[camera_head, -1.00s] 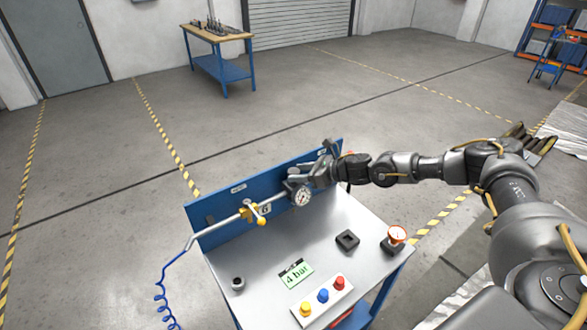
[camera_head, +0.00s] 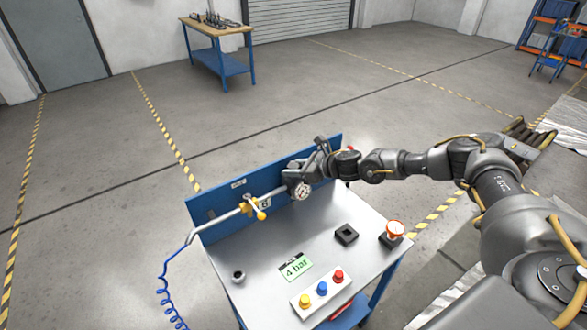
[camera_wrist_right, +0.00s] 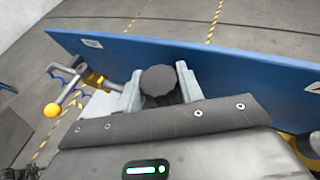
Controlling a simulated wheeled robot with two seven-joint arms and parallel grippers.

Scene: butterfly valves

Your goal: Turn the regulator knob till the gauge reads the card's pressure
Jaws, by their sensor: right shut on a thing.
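The dark regulator knob (camera_wrist_right: 160,82) sits between the two fingers of my right gripper (camera_wrist_right: 160,92) in the right wrist view. In the head view my right gripper (camera_head: 303,170) is at the regulator in front of the blue panel, shut on the knob, which it hides there. The round white gauge (camera_head: 302,191) faces forward just below the gripper; its needle is too small to read. The green card (camera_head: 295,267) lies on the bench top and reads "4 bar". My left gripper is not in view.
A pipe with a yellow-handled valve (camera_head: 256,209) runs left of the gauge to a coiled blue hose (camera_head: 165,290). On the bench top (camera_head: 265,250) are a button box (camera_head: 322,289), a black square block (camera_head: 346,234) and a red-topped device (camera_head: 394,230).

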